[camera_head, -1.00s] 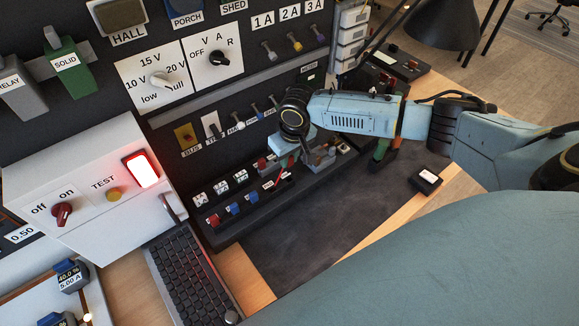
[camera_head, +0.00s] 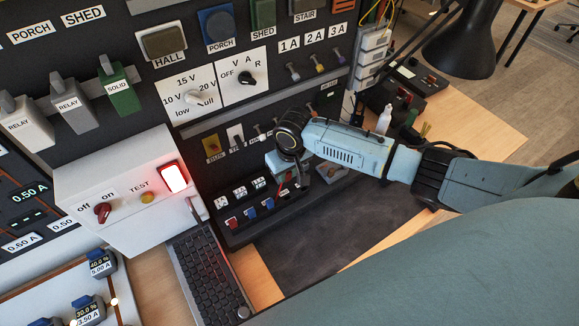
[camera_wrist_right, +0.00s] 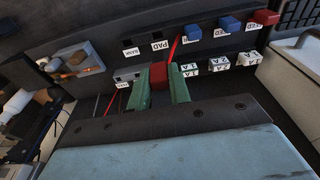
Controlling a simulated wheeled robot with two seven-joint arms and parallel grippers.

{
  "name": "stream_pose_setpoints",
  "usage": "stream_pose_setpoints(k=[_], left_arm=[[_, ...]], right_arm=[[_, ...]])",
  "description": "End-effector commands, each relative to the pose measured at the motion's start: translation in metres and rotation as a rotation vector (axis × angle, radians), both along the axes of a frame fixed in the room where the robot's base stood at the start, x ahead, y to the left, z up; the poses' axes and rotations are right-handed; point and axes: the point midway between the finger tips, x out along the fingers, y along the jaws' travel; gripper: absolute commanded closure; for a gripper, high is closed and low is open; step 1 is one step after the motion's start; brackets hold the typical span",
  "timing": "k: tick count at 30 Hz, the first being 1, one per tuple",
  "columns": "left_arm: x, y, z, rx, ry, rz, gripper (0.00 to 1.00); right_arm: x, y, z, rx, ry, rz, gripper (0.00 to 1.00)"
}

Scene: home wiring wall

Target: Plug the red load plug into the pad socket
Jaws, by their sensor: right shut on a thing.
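The red load plug (camera_wrist_right: 158,76) is held between the two green fingers of my right gripper (camera_wrist_right: 160,84) in the right wrist view. A red lead runs up from beside it. The PAD label (camera_wrist_right: 158,45) is on the dark strip just beyond the plug. The pad socket's opening cannot be made out, and I cannot tell whether the plug touches it. In the head view my right gripper (camera_head: 287,181) is low over the strip at the wall's foot; its fingertips are small and partly hidden by the hand. My left gripper is not in view.
Red and blue plugs (camera_head: 250,210) sit in a row left of the gripper, beside white labelled blocks (camera_head: 240,192). A grey block (camera_wrist_right: 128,75) is close to the fingers. A white box (camera_head: 130,190) with a lit red lamp and a keyboard (camera_head: 208,275) are further left. The dark mat (camera_head: 330,230) is clear.

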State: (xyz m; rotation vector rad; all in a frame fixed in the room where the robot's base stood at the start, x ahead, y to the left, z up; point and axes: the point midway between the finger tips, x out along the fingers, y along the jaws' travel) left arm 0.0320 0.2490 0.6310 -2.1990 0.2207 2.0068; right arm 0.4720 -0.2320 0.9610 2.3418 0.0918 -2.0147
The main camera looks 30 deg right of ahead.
Motion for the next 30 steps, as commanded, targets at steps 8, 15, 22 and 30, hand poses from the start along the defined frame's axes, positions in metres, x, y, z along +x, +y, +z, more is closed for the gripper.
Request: stream_pose_setpoints(k=[8, 15, 22, 30], left_arm=[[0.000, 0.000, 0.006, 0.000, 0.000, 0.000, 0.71], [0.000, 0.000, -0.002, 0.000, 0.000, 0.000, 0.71], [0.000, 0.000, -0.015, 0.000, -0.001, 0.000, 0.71], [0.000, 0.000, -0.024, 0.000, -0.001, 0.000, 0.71]], right_arm=[[0.000, 0.000, 0.001, 0.000, 0.001, -0.001, 1.00], [-0.001, 0.000, -0.018, 0.000, 0.002, -0.001, 1.00], [0.000, 0.000, -0.041, 0.000, 0.001, 0.000, 1.00], [0.000, 0.000, -0.056, 0.000, 0.001, -0.001, 1.00]])
